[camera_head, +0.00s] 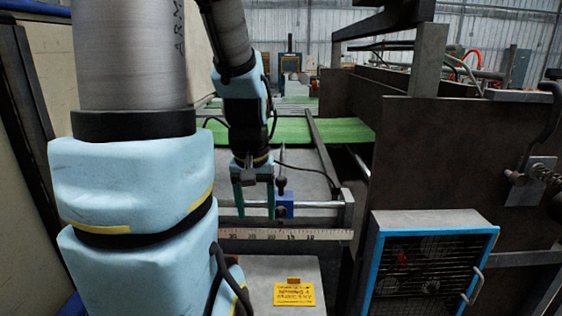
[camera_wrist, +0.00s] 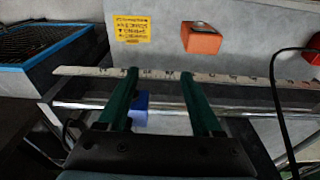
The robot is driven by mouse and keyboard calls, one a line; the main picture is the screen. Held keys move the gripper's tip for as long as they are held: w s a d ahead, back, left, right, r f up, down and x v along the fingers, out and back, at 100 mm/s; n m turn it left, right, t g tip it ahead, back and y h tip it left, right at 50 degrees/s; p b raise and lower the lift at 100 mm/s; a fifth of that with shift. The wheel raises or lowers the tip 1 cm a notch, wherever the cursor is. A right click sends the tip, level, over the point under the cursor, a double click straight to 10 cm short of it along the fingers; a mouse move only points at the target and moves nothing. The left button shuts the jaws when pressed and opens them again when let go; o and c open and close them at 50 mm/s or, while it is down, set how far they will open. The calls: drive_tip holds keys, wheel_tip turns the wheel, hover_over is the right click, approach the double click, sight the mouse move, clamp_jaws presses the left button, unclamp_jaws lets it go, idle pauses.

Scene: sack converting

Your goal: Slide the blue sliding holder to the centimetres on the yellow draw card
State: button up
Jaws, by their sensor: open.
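The blue sliding holder (camera_head: 285,206) sits on a bright metal rail (camera_head: 318,204) behind a pale ruler (camera_head: 285,234) with printed numbers. My gripper (camera_head: 255,212) is open, its green fingers pointing down at the rail, just left of the holder in the head view. In the wrist view the holder (camera_wrist: 140,107) shows beside the left finger of my gripper (camera_wrist: 160,72), which partly hides it; I cannot tell whether they touch. The yellow draw card (camera_head: 294,295) is on the grey surface in front of the ruler. It also shows in the wrist view (camera_wrist: 132,28), its text too small to read.
A blue-framed box with a dark grille (camera_head: 430,262) stands at right, close to the rail end. An orange box (camera_wrist: 201,38) is near the card. A dark cable (camera_wrist: 277,90) loops over the ruler at right in the wrist view. A green belt (camera_head: 340,130) lies behind.

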sight(281, 177)
drive_tip(key=w+d+r+n+b, duration=0.1)
drive_tip(key=w+r+b, duration=0.1)
drive_tip(key=w, duration=0.1)
drive_tip(key=w+d+r+n+b, duration=0.1)
drive_tip(key=w+r+n+b, duration=0.1)
drive_tip(key=w+b, duration=0.1)
drive_tip(key=w+d+r+n+b, duration=0.1)
drive_tip(key=w+r+n+b, duration=0.1)
drive_tip(key=w, duration=0.1)
drive_tip(key=shift+d+r+g+b, duration=0.15)
drive_tip(key=shift+r+g+b, duration=0.1)
drive_tip(key=shift+g+b, duration=0.05)
wheel_tip(281, 177, up, 7)
drive_tip(key=w+d+n+b, duration=0.2)
drive_tip(key=n+b, duration=0.2)
drive_tip(key=b, duration=0.1)
drive_tip(key=shift+g, duration=0.4)
drive_tip(key=f, duration=1)
drive_tip(key=shift+s+a+f+p, duration=0.1)
drive_tip(key=shift+s+f+p, duration=0.1)
drive_tip(key=shift+f+p, duration=0.15)
clamp_jaws()
